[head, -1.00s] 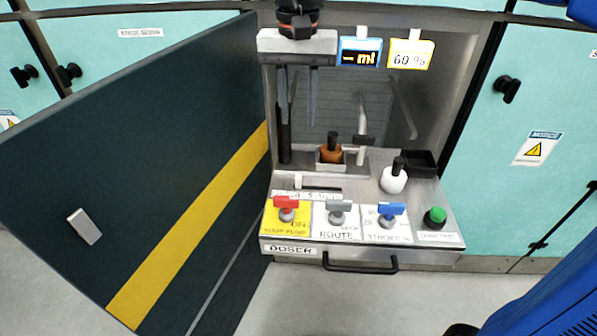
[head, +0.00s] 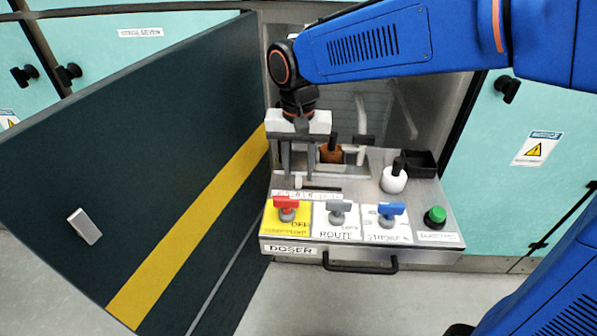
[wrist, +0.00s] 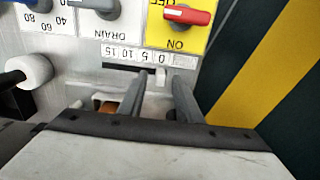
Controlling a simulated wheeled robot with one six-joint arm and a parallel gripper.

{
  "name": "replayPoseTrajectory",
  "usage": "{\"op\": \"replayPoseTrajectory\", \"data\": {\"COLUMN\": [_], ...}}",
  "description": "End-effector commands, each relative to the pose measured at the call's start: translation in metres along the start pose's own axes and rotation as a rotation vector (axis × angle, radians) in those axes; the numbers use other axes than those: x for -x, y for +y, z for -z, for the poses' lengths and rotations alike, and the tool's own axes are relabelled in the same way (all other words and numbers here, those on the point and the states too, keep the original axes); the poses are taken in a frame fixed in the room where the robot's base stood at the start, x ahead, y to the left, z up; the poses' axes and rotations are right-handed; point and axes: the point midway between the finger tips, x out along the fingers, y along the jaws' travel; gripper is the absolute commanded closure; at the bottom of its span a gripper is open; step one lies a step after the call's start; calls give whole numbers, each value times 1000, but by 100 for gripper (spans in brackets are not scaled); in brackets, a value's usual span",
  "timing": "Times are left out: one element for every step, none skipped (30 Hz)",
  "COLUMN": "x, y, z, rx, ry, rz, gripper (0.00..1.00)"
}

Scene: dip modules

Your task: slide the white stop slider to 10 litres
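The white stop slider (head: 298,182) sits at the left end of its dark slot (head: 325,188) in the head view. In the wrist view, the slider (wrist: 161,76) stands by the 0 of the upside-down scale strip (wrist: 135,54), whose numbers run from 0 at right through 5 and 10 to 15 at left. My gripper (head: 299,177) points down over the slot's left end. In the wrist view, its two fingers (wrist: 158,90) are apart, with the slider between them in the picture. I cannot tell whether either finger touches it.
Red (head: 286,202), grey (head: 340,206) and blue (head: 391,209) knobs and a green button (head: 436,214) line the front. A brown bottle (head: 330,150) stands close behind my gripper. An open dark door (head: 140,150) is at left.

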Motion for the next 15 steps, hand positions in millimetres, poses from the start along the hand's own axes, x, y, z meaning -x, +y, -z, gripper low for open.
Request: {"op": "replayPoseTrajectory", "data": {"x": [-4,-6,-8,-9,-10,-11,-11,-12,-12,-12,-12,-12,-12,-11,-11], "y": [0,0,0,0,0,0,0,0,0,0,0,0,0,0,0], "z": [0,0,0,0,0,0,0,0,0,0,0,0,0,0,0], "rx": [0,0,0,0,0,0,0,0,0,0,0,0,0,0,0], "ry": [-1,-1,0,0,0,0,0,0,0,0,0,0,0,0,0], "rz": [-1,-1,0,0,0,0,0,0,0,0,0,0,0,0,0], "gripper": [69,69,69,69,69,69,69,69,69,69,69,69,69,71,81]}}
